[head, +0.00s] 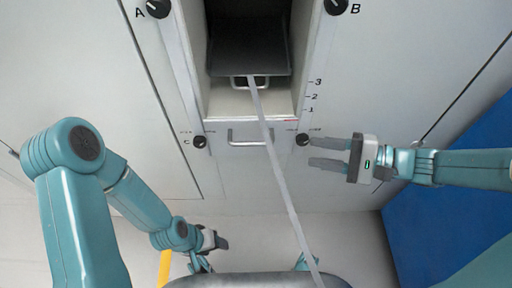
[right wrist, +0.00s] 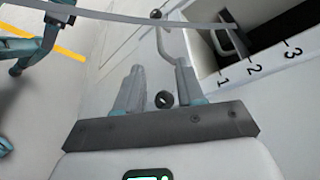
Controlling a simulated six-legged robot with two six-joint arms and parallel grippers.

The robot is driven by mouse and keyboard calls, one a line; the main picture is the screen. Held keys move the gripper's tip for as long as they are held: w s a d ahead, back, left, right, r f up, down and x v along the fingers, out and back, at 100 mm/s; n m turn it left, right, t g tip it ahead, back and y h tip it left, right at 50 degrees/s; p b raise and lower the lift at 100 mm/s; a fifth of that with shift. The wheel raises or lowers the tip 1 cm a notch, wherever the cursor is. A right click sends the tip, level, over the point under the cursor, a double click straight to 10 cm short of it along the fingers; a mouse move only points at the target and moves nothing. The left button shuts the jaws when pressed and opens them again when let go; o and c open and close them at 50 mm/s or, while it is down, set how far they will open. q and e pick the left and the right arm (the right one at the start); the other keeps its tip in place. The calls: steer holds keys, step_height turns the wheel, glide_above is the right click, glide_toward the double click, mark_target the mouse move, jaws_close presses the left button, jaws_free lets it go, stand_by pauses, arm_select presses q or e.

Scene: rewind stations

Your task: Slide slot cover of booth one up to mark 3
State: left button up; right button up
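The booth's slot shows in the head view with a dark panel (head: 248,45) across its upper part, which looks like the slot cover. A small metal handle (head: 250,82) sits at the panel's lower edge, roughly level with mark 3 (head: 317,82). Marks 2 and 1 are below on the right frame. In the right wrist view the handle (right wrist: 235,40) shows beside the dark opening. My right gripper (head: 325,153) is open and empty, to the right of and below the slot, apart from the handle. My left gripper (head: 216,242) is low at left, its fingers unclear.
A pale strip (head: 272,155) runs from near the slot handle down to the bottom. A second bar handle (head: 250,138) is below the slot. Knobs A (head: 158,8), B (head: 336,6) and C (head: 200,142) surround it; another knob (head: 302,140) is close to my right fingertips.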

mark_target(262, 145)
steer(key=b+x, duration=0.1)
steer(key=x, duration=0.4)
steer(key=b+x, duration=0.1)
steer(key=x, duration=0.4)
steer(key=b+x, duration=0.1)
steer(key=x, duration=0.4)
steer(key=shift+w+f+b, duration=0.3)
steer(key=shift+b, duration=0.05)
steer(key=shift+a, duration=0.1)
